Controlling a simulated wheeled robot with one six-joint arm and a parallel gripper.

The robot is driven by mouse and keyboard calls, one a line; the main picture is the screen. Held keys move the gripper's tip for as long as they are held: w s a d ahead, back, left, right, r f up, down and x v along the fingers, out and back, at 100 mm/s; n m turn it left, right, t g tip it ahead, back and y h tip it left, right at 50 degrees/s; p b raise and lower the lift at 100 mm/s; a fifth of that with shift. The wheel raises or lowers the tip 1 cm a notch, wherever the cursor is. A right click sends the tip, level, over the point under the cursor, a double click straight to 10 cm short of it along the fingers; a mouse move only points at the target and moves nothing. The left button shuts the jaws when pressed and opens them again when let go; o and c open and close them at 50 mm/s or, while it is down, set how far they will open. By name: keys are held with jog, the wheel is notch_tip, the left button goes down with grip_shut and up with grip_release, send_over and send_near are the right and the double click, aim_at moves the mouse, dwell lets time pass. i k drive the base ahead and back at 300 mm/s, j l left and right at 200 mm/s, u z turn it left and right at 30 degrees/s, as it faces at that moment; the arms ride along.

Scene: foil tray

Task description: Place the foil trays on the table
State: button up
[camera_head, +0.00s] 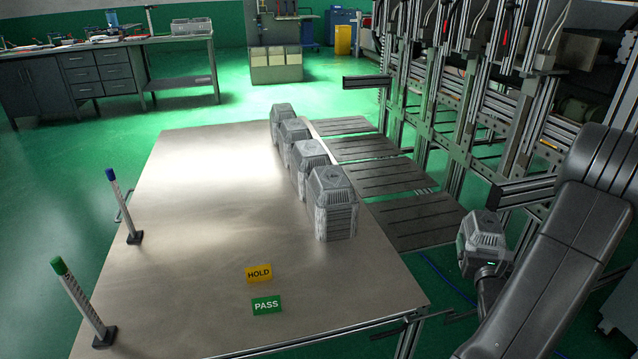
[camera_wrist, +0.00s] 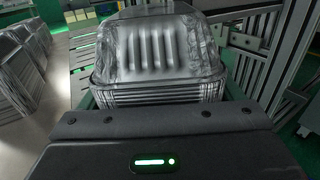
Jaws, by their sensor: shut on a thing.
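In the head view my gripper (camera_head: 489,268) is at the right, off the table's right edge. It is shut on a stack of foil trays (camera_head: 482,236), turned upside down and held in the air. In the wrist view the held stack (camera_wrist: 160,60) fills the upper middle, its ribbed base up and several rims layered below; the fingertips are hidden. On the metal table (camera_head: 190,210), several more foil tray stacks stand in a row along the right edge, the nearest stack (camera_head: 335,205) being the tallest in view.
Dark slatted shelves (camera_head: 385,177) adjoin the table's right side, with a metal frame machine (camera_head: 470,100) behind. A yellow HOLD sign (camera_head: 258,273) and green PASS sign (camera_head: 266,305) lie near the front. Two posts, blue-topped (camera_head: 122,205) and green-topped (camera_head: 85,300), stand at the left. The table's middle is clear.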

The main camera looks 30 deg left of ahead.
aim_at(187, 284)
jog(key=k+j+u, duration=0.2)
jog(key=j, duration=0.2)
jog(key=k+j+u, duration=0.2)
jog(key=j, duration=0.2)
jog(key=k+j+u, duration=0.2)
jog(key=j, duration=0.2)
jog(key=j+u, duration=0.15)
jog(key=j, duration=0.3)
jog(key=k+j+u, duration=0.2)
jog(key=j, duration=0.25)
